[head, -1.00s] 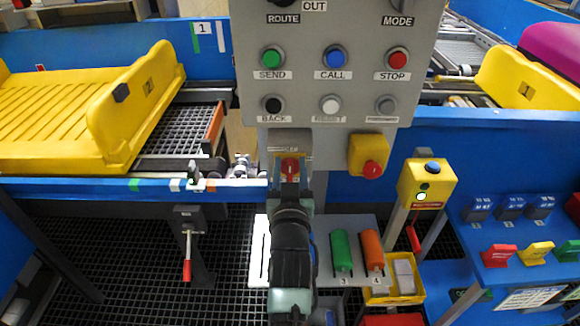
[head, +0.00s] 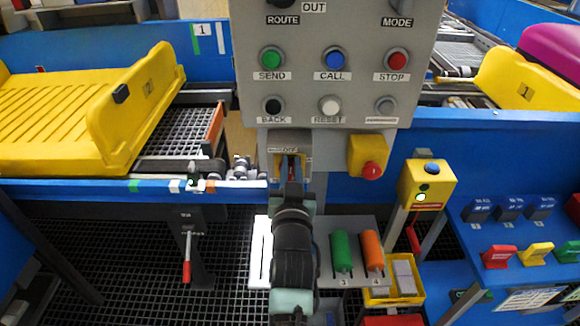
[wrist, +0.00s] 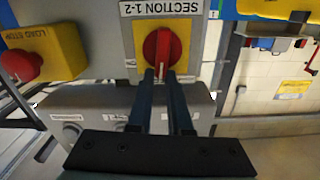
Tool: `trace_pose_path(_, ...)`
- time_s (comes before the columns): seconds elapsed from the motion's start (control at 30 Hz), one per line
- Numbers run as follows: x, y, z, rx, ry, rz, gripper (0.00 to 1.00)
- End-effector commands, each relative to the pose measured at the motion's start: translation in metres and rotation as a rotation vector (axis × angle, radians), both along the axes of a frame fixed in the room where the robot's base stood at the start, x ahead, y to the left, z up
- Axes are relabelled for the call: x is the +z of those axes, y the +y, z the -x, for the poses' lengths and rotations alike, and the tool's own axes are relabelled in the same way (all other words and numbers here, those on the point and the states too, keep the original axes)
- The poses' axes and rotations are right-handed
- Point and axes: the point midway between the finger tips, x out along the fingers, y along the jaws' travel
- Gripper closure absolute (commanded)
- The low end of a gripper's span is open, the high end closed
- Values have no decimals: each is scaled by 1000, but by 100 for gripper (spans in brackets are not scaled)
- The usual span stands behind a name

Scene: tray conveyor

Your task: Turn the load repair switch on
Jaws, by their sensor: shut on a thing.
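A red rotary switch knob (wrist: 163,48) sits on a yellow plate (wrist: 192,32) on a grey box; in the wrist view it has a label reading "SECTION 1-2", upside down. In the head view this switch box (head: 290,140) hangs under the grey button panel, and my gripper hides most of the knob. My gripper (head: 291,168) is at the front of the knob. In the wrist view its two dark fingers (wrist: 162,76) are close together and shut on the knob's raised grip, which stands upright in the picture. No label reading "load repair" is legible.
A yellow box with a red stop button (head: 371,169) is just right of the switch; it also shows in the wrist view (wrist: 22,65). The button panel (head: 330,95) is directly above. Coloured handles (head: 341,248) stand on a grey shelf below, right of my arm.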

Motion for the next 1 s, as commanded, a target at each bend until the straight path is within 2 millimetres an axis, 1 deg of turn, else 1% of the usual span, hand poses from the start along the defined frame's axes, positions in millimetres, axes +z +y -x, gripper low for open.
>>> trace_pose_path(0.03, -11, 0, 1, 2, 24, -33, 100)
trace_pose_path(0.53, -16, -10, 2, 3, 26, -489, 100)
trace_pose_path(1.0, -24, -14, 2, 7, 27, -936, 100)
